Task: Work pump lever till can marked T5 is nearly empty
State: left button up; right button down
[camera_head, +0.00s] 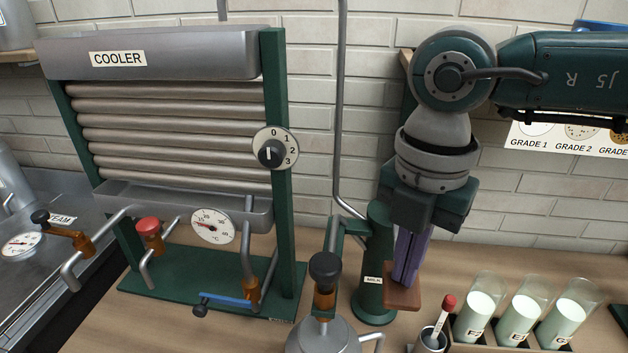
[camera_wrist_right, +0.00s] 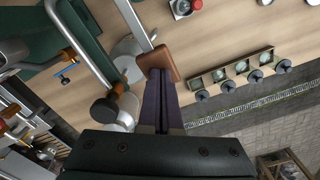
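My right gripper (camera_head: 408,280) points down, its two purple fingers together. Its tips are at the top of a brown paddle (camera_head: 403,296), apparently the pump lever's end; I cannot tell if they touch it. In the wrist view the shut fingers (camera_wrist_right: 161,85) end at the same paddle (camera_wrist_right: 160,61), with a grey rod running to it. The green pump body (camera_head: 370,300) with a small label stands just left of the gripper. A grey metal can (camera_head: 318,340) is at the bottom edge, partly cut off. No T5 mark is readable. My left gripper is out of view.
The cooler (camera_head: 165,57) with its dial (camera_head: 274,148) and thermometer (camera_head: 213,226) stands at left. A black-knobbed valve (camera_head: 325,270) rises beside the pump. Several milk glasses (camera_head: 523,310) stand in a rack at right, near a red-topped thermometer (camera_head: 446,310) in a cup. Bare counter lies between.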

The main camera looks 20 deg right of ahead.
aim_at(399, 296)
notch_tip(399, 296, down, 6)
jog(key=b, duration=0.4)
jog(key=shift+r, duration=0.1)
notch_tip(399, 296, up, 12)
jog(key=p, duration=1)
jog(key=shift+f, duration=0.35)
notch_tip(399, 296, down, 11)
jog(key=b, duration=0.9)
jog(key=shift+f, duration=0.1)
notch_tip(399, 296, up, 12)
jog(key=p, duration=1)
jog(key=shift+f, duration=0.45)
jog(key=shift+f+b, duration=0.1)
jog(key=shift+b, duration=0.2)
